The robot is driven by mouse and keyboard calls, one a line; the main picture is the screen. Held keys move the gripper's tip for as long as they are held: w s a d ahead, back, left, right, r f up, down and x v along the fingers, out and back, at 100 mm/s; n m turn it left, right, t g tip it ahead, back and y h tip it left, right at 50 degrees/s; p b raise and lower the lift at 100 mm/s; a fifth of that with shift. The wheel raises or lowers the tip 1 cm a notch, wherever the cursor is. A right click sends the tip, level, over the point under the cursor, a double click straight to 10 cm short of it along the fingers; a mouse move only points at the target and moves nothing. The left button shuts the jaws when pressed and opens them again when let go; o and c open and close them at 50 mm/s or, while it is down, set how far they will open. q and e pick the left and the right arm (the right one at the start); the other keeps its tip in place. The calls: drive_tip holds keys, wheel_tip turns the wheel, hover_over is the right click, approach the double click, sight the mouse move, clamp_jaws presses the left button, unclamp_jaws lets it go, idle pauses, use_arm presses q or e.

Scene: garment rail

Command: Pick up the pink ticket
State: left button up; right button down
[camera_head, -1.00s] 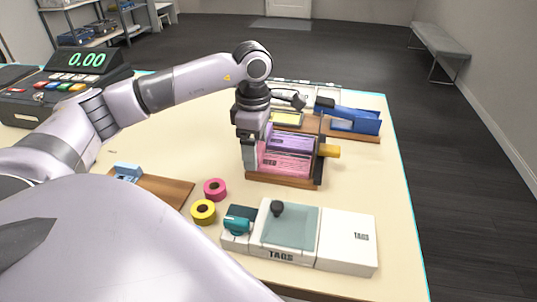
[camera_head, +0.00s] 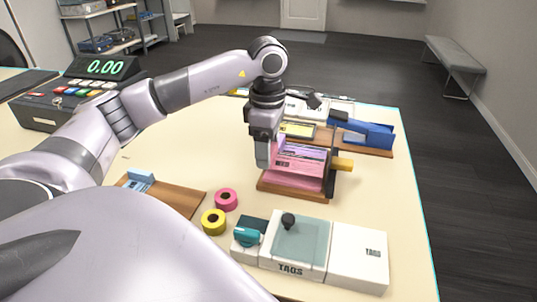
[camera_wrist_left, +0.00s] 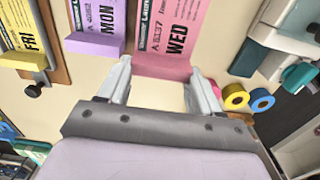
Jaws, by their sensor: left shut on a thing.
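The pink ticket (camera_head: 300,166), printed in black, is at the rack with the dark end plate and yellow knob in the head view. In the left wrist view the pink ticket (camera_wrist_left: 178,25) reads WED, with a plain pink strip at its near end. My left gripper (camera_head: 267,160) is at the left side of this ticket. In the left wrist view its two fingertips (camera_wrist_left: 160,68) stand on either side of the pink strip, shut on it. The fingers hide part of the ticket's left edge in the head view. My right gripper is not in view.
A purple MON ticket (camera_wrist_left: 98,25) and a yellow FRI ticket (camera_wrist_left: 22,35) lie beside the pink one. Pink (camera_head: 226,199) and yellow (camera_head: 213,222) tape rolls, a TAGS box (camera_head: 358,255) and a blue holder (camera_head: 367,136) stand nearby.

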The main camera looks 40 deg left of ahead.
use_arm(q)
wheel_tip(320, 180, up, 6)
drive_tip(key=shift+r, duration=0.1)
wheel_tip(320, 180, up, 11)
drive_tip(key=p, duration=0.3)
idle(0.3)
drive_tip(key=shift+o, duration=0.8)
drive_tip(key=shift+r, duration=2.5)
drive_tip(key=shift+c, duration=0.2)
drive_tip(key=shift+f, duration=0.15)
